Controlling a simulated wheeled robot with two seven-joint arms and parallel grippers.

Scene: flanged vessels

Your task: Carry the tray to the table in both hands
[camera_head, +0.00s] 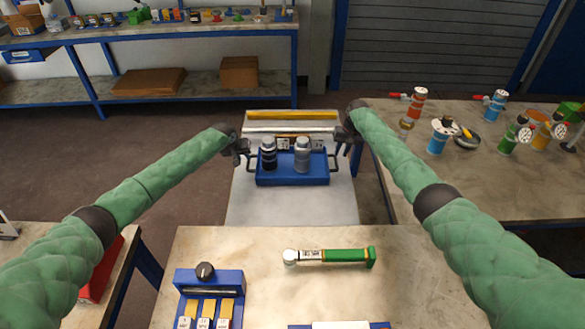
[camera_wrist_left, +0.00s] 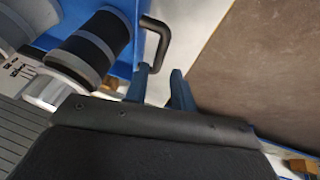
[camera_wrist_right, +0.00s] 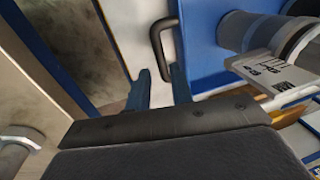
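The blue tray (camera_head: 292,181) rests level on a pale narrow surface (camera_head: 292,207) ahead of me. It carries a dark-banded vessel (camera_head: 268,155) and a grey vessel (camera_head: 302,155), both upright, with printed labels by them. A black handle sticks out at each end of the tray, the left one (camera_wrist_left: 167,38) and the right one (camera_wrist_right: 156,42). My left gripper (camera_wrist_left: 161,69) is open at the left handle, and my right gripper (camera_wrist_right: 160,71) is open at the right handle. Each handle's bar reaches to the fingertips; I cannot tell whether the fingers touch it.
A near table (camera_head: 400,290) holds a green-handled tool (camera_head: 335,257) and a blue rack (camera_head: 208,285). A right-hand table (camera_head: 460,195) holds several coloured flanged vessels and valves. A blue-framed bench (camera_head: 160,30) with small parts stands at the back left. Open floor (camera_head: 180,125) lies left of the tray.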

